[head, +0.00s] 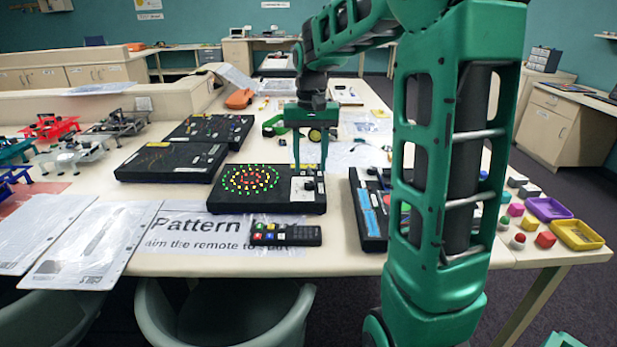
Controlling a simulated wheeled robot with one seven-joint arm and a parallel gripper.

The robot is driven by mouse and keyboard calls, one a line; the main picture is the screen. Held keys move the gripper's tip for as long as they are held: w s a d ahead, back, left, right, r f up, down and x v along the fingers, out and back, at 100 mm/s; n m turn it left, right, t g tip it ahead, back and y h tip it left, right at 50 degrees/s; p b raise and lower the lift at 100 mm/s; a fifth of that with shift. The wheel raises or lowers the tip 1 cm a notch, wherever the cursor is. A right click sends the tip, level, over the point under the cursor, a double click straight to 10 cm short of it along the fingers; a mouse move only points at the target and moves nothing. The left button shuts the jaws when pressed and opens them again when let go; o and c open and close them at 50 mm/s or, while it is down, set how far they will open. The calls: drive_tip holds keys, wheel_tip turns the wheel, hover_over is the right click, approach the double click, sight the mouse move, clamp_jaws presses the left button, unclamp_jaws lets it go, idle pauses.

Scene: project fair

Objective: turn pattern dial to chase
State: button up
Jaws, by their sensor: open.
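The pattern board (228,203) is a black box with rings of lit red, yellow and green lights, on the near part of the table. A pale panel (299,196) at its right side carries a small dark dial (309,184). The dial's pointer and labels are too small to read. My gripper (310,167) points down above the panel, with its two fingers apart and nothing seen between them. Its fingertips are close to the dial; I cannot tell if they touch it.
A black remote (286,234) lies in front of the board on a printed sheet (180,232). Other black boards (172,163) stand behind and left. A board with a blue strip (367,211) is close on the right, partly behind my arm. Small drones (75,153) stand at left.

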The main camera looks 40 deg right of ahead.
sight(310, 183)
drive_tip(key=shift+a+f, duration=0.1)
drive_tip(key=shift+f, duration=2.4)
